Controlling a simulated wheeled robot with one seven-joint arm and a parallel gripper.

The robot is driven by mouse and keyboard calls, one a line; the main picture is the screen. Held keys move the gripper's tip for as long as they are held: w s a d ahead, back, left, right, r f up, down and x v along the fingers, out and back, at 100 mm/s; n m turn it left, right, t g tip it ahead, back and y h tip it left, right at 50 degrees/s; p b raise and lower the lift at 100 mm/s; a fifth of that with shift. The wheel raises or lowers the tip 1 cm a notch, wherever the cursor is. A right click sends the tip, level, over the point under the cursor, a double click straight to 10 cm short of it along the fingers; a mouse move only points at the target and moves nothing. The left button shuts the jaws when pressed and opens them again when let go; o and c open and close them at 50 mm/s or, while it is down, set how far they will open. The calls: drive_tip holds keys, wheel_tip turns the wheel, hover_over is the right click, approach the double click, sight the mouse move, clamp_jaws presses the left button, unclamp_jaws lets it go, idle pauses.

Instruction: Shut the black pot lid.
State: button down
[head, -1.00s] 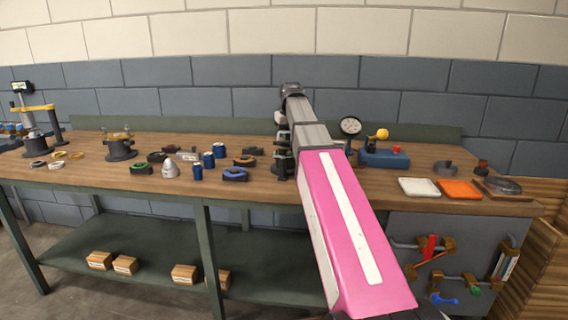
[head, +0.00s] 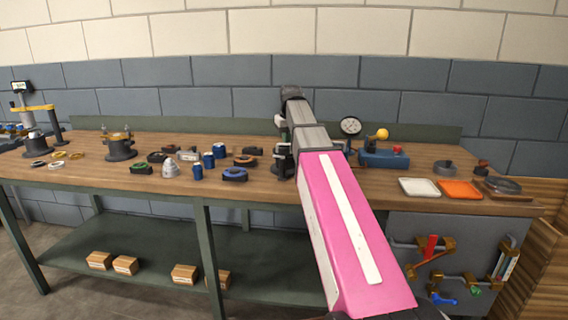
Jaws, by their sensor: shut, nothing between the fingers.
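My arm reaches over the middle of the bench, and its wrist bends down at the far end. My gripper (head: 283,171) is shut and empty, low over the bench just left of the arm; it is small, dark and partly hidden. I cannot clearly pick out the black pot lid. Dark parts by the gripper merge with it, and my arm covers what lies behind. A dark round pot-like housing (head: 120,149) with upright posts stands far to the left, apart from my gripper.
Blue cylinders (head: 208,160), dark rings and a pale dome (head: 171,168) lie left of my gripper. A blue device (head: 384,158), a dial gauge (head: 350,127), a white tray (head: 419,187) and an orange tray (head: 460,189) are to the right. The wooden bench (head: 75,172) has free room at front left.

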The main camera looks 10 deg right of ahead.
drive_tip(key=shift+w+v, duration=0.2)
drive_tip(key=shift+v, duration=0.8)
drive_tip(key=shift+w+v, duration=0.2)
drive_tip(key=shift+v, duration=0.75)
drive_tip(key=shift+w+v, duration=0.2)
drive_tip(key=shift+v, duration=0.8)
drive_tip(key=shift+a, duration=0.1)
